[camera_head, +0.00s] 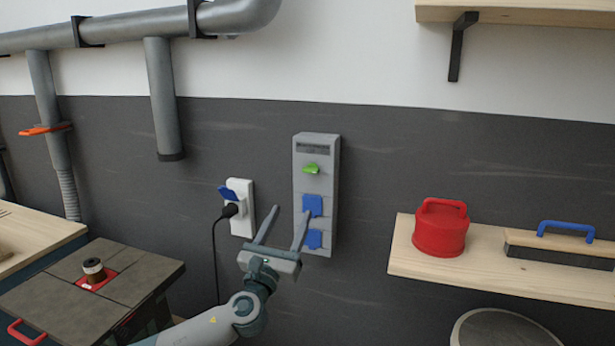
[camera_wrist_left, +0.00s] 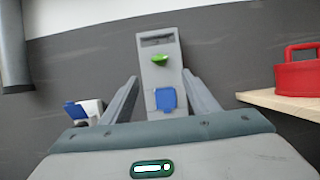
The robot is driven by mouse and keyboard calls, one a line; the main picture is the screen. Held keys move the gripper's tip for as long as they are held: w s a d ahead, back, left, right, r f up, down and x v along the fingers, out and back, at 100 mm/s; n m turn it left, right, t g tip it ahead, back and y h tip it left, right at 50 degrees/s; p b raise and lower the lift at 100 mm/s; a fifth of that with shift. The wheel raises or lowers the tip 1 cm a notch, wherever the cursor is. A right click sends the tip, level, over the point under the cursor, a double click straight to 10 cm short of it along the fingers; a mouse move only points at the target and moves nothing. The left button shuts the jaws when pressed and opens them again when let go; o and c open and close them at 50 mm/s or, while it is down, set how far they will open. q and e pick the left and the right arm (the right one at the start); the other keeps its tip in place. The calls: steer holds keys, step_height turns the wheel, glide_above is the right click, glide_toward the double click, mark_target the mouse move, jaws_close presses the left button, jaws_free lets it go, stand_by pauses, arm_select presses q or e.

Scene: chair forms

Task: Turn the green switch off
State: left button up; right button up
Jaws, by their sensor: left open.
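The green switch (camera_head: 311,168) is a small lever near the top of a grey wall box (camera_head: 316,148). It also shows in the left wrist view (camera_wrist_left: 160,59), ahead of and above my fingers, sticking out from the box face. My left gripper (camera_head: 290,212) is open and empty, in front of the lower part of the box. Its fingers point up toward the box, with the green switch apart from them and a little higher. In the left wrist view the fingers (camera_wrist_left: 160,82) stand on either side of the box's lower half. My right gripper is not in view.
Blue covers (camera_head: 312,205) sit below the switch on the box. A white socket (camera_head: 241,212) with a blue lid and black plug is to the left. A wooden shelf (camera_head: 405,258) with a red canister (camera_head: 440,232) is to the right. Grey pipes (camera_head: 161,95) run at upper left.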

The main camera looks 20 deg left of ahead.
mark_target(311, 170)
arm_select(q)
steer(key=p+x, duration=0.3)
steer(key=x, duration=1.1)
steer(key=shift+w+r+p, duration=0.15)
steer(key=shift+w+p, duration=0.15)
steer(key=c, duration=1.1)
steer(key=shift+o, duration=0.2)
